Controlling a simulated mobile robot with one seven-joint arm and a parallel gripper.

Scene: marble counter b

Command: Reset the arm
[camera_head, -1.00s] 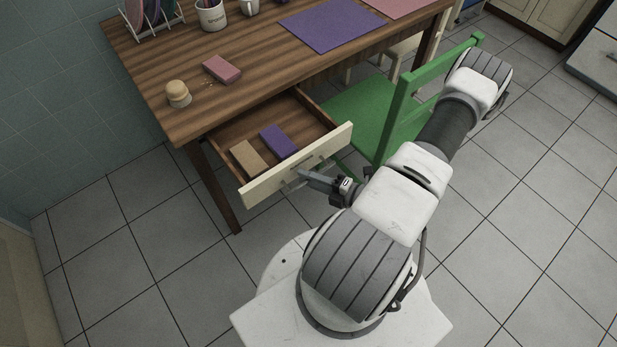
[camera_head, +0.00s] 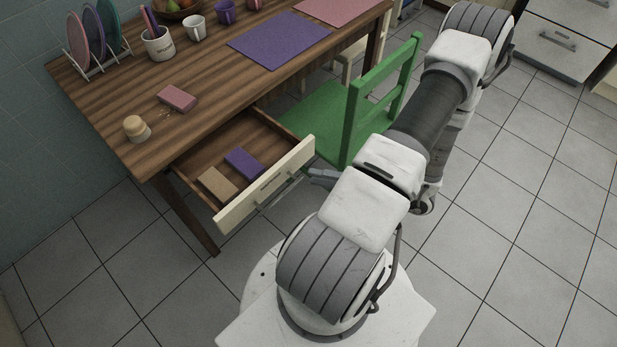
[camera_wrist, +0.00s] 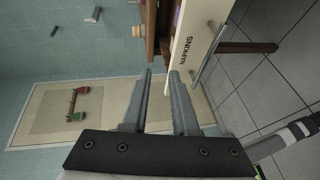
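My gripper (camera_wrist: 160,73) is open and empty in the wrist view, with a clear gap between its two grey fingers. In the head view only a small part of my gripper (camera_head: 322,178) shows, just right of the open drawer; my arm hides the rest. The drawer front (camera_head: 238,207) is cream with a bar handle and stands pulled out from the wooden table. In the wrist view the drawer front (camera_wrist: 205,32) shows sideways with the label NAPKINS, ahead of the fingers and apart from them. A tan block (camera_head: 217,184) and a purple block (camera_head: 244,162) lie in the drawer.
A green chair (camera_head: 350,110) stands right of the drawer, close to my arm. The wooden table (camera_head: 215,90) holds a pink block (camera_head: 177,98), a small tan-topped jar (camera_head: 136,128), a plate rack, mugs and mats. Tiled floor (camera_head: 500,230) is free at right.

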